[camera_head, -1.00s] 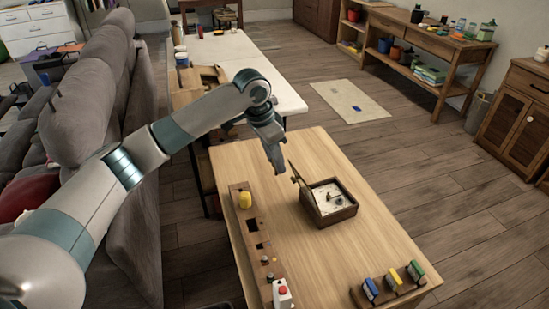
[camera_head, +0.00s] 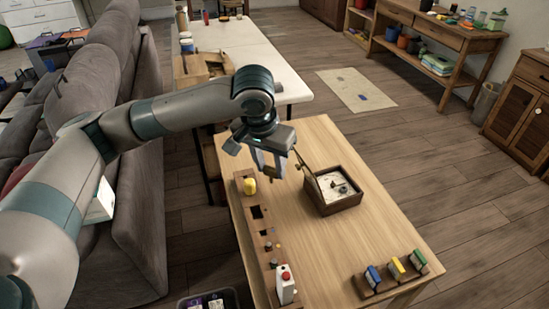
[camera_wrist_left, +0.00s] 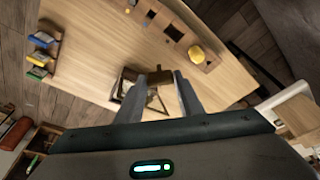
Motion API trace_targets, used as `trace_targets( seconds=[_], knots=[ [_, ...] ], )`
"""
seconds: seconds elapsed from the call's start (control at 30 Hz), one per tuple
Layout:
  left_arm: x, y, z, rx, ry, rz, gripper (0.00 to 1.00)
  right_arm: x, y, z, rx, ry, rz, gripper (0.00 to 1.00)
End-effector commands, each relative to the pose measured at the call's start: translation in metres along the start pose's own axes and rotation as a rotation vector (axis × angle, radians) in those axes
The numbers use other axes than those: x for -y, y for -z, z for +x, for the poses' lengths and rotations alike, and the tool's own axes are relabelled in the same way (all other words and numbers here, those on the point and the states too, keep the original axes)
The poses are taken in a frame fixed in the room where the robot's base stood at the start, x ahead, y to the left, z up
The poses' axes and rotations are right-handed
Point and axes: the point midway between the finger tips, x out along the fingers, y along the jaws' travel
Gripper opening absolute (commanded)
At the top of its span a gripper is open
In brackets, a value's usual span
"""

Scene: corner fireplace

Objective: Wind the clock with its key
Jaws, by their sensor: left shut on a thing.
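The clock (camera_head: 348,201) is a dark wooden box with a pale dial, standing on the light wood table. Its hinged cover (camera_head: 308,174) stands open, tilted up on the left side. My left gripper (camera_head: 269,173) is above the table, just left of the raised cover. In the left wrist view my left gripper (camera_wrist_left: 170,80) points at the table, with the clock (camera_wrist_left: 128,76) partly hidden behind a finger. My right gripper is not in view.
A long wooden strip (camera_head: 256,234) with square holes lies along the table's left side, bearing a yellow knob (camera_head: 249,186) and a white block with a red button (camera_head: 285,284). A rack of coloured blocks (camera_head: 392,272) stands at the front right. The table's right part is clear.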

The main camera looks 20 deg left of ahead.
Motion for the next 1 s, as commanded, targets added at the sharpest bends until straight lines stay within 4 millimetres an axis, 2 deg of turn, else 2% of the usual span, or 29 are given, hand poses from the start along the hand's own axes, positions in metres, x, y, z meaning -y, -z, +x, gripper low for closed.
trace_targets(
  seconds=[0.33,1.0],
  knots=[
    [0.0,-0.017,-0.006,-0.008,0.019,-0.081,0.16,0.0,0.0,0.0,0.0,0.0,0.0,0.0],
    [-0.001,-0.025,-0.009,-0.012,0.026,-0.12,0.16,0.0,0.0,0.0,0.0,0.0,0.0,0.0]
  ],
)
